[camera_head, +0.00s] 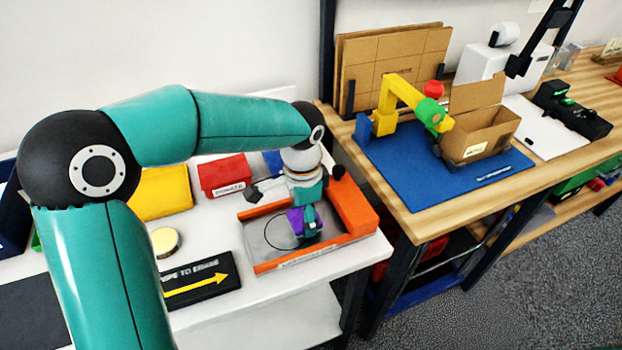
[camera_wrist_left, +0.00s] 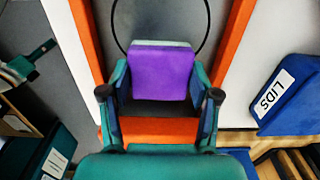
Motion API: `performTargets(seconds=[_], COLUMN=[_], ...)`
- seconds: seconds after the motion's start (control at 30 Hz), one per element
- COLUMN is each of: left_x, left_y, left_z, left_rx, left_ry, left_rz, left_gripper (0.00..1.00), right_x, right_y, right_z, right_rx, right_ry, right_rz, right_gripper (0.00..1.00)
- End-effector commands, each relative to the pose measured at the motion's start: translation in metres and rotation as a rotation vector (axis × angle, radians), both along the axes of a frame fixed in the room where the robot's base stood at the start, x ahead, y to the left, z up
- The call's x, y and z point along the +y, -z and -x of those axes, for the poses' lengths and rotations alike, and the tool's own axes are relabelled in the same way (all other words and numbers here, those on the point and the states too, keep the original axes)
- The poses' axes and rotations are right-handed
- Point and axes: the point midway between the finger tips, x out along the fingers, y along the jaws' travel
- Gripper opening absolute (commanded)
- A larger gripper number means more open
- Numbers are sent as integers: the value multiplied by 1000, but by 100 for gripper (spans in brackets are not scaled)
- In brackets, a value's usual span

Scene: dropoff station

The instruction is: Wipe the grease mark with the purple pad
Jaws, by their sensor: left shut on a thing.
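My left gripper (camera_head: 303,212) is over the orange-edged tray (camera_head: 262,267) on the white bench, pointing down. It is shut on the purple pad (camera_head: 295,222), which also shows between both fingers in the left wrist view (camera_wrist_left: 164,75). The pad is at the tray's grey floor, within a thin black circle outline (camera_head: 270,243). I cannot tell whether the pad touches the floor. No grease mark shows clearly; the pad and gripper hide part of the circle. My right gripper is not in view.
A round tin (camera_head: 165,242), a yellow bin (camera_head: 163,194) and a red bin (camera_head: 224,173) stand to the left. The wooden table (camera_head: 450,215) with a blue mat (camera_head: 400,172) and cardboard box (camera_head: 480,135) is at right.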

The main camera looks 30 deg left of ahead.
Motion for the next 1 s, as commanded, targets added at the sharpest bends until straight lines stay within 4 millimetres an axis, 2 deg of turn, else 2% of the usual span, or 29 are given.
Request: performTargets(seconds=[0.1, 0.2, 0.7, 1.0], left_x=[-2, -3, -2, -3], left_y=[-7, -32, -76, -85], left_z=[0, 0, 0, 0], left_rx=[1, -2, 0, 1], left_ry=[-1, -2, -1, -1], left_rz=[0, 2, 1, 1], left_gripper=[24, 24, 24, 24], right_x=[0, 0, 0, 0], right_y=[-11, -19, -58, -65], right_z=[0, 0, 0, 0], right_rx=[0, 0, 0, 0], right_ry=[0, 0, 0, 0], right_rz=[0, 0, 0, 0], right_gripper=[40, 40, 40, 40])
